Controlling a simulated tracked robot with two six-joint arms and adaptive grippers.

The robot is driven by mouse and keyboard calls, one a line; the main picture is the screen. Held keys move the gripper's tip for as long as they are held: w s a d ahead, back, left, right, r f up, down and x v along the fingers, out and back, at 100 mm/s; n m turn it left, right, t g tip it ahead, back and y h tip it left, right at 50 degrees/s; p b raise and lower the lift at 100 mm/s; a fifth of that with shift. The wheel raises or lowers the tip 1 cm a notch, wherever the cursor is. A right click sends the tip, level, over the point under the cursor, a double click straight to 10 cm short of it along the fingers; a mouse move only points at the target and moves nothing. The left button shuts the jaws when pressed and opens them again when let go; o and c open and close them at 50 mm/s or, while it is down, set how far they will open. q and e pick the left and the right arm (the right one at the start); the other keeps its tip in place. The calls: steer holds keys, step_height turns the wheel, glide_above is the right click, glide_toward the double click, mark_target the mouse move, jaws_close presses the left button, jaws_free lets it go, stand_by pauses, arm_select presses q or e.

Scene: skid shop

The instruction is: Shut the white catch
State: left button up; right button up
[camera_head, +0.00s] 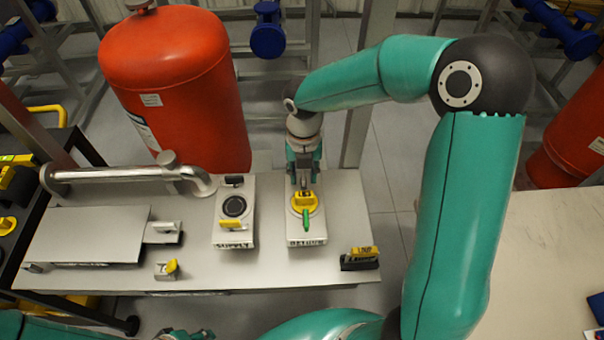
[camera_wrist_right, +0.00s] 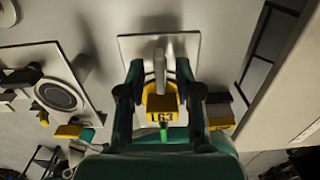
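A small white catch (camera_head: 165,232) with a dark part sits at the right edge of a flat grey plate on the bench, left of the middle. Whether it is open is too small to tell. My right gripper (camera_head: 303,184) is well to its right, pointing down at a grey-white block with a yellow disc and green lever. In the right wrist view its fingers (camera_wrist_right: 160,82) straddle a yellow tagged piece (camera_wrist_right: 161,103) and a grey upright part; contact is unclear. My left gripper (camera_head: 186,335) barely shows at the bottom edge, its fingers mostly cut off.
A small block with a yellow lever (camera_head: 167,270) lies below the catch. A second block with a black dial (camera_head: 234,207) stands between catch and right gripper. A metal pipe (camera_head: 120,174) runs behind the plate (camera_head: 90,232). A yellow-topped black holder (camera_head: 360,259) stands front right.

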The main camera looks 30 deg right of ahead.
steer(key=shift+r+p, duration=3.05)
steer(key=shift+r, duration=0.5)
steer(key=m+b, duration=0.1)
steer(key=m, duration=0.3)
steer(key=shift+r, duration=0.15)
steer(key=shift+r+m, duration=0.2)
steer(key=shift+m, duration=1.3)
steer(key=shift+r+m+b, duration=0.1)
steer(key=shift+m+b, duration=0.3)
steer(key=shift+m, duration=0.8)
steer(key=m, duration=0.3)
steer(key=shift+r+m, duration=0.25)
steer(key=shift+m, duration=0.45)
